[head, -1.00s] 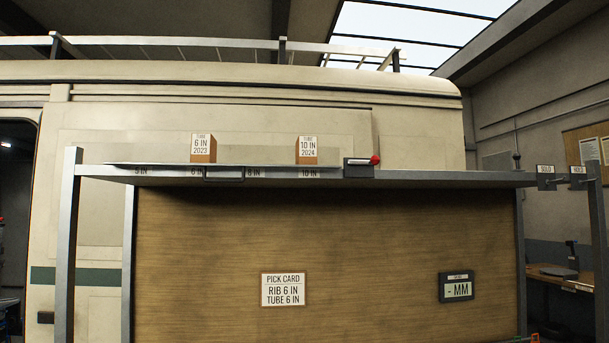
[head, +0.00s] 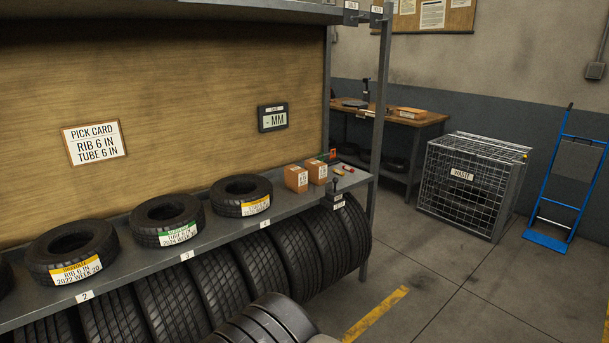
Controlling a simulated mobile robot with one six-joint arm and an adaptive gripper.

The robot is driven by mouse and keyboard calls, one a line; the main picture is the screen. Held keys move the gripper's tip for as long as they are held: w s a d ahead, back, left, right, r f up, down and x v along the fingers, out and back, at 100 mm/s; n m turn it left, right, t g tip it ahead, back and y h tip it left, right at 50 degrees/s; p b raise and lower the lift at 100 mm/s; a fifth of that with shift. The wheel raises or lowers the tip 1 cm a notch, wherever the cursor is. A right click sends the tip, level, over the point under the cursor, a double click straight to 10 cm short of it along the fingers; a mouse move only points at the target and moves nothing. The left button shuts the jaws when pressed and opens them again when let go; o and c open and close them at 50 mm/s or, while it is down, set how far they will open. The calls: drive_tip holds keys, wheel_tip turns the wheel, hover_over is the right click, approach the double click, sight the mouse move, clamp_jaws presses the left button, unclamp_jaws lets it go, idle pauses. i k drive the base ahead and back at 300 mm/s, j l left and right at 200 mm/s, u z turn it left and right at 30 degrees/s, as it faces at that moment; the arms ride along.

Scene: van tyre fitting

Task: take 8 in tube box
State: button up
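Two small brown cardboard boxes with white labels stand side by side at the right end of the lower shelf, a left box (head: 297,179) and a right box (head: 318,171). Their labels are too small to read, so I cannot tell whether either is the 8 in tube box. The pick card (head: 95,143) on the wooden back board reads rib 6 in, tube 6 in. The top shelf's upper surface is out of view now. I cannot make out my gripper.
Several tyres lie on the lower shelf (head: 112,228), including one with a green-banded label (head: 168,220). More tyres stand upright below. A display (head: 272,117) hangs on the board. A waste cage (head: 473,184), blue hand truck (head: 563,180) and workbench (head: 400,117) stand right. Floor before them is clear.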

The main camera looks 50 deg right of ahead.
sight(296, 177)
drive_tip(key=z, duration=1.45)
drive_tip(key=i+z, duration=0.1)
drive_tip(key=i, duration=0.6)
drive_tip(key=i+j+z, duration=0.1)
drive_tip(key=i, duration=0.55)
drive_tip(key=i+j+z, duration=0.1)
drive_tip(key=i, duration=0.6)
drive_tip(key=i+j, duration=0.2)
drive_tip(key=i, duration=0.45)
drive_tip(key=l+z, duration=0.05)
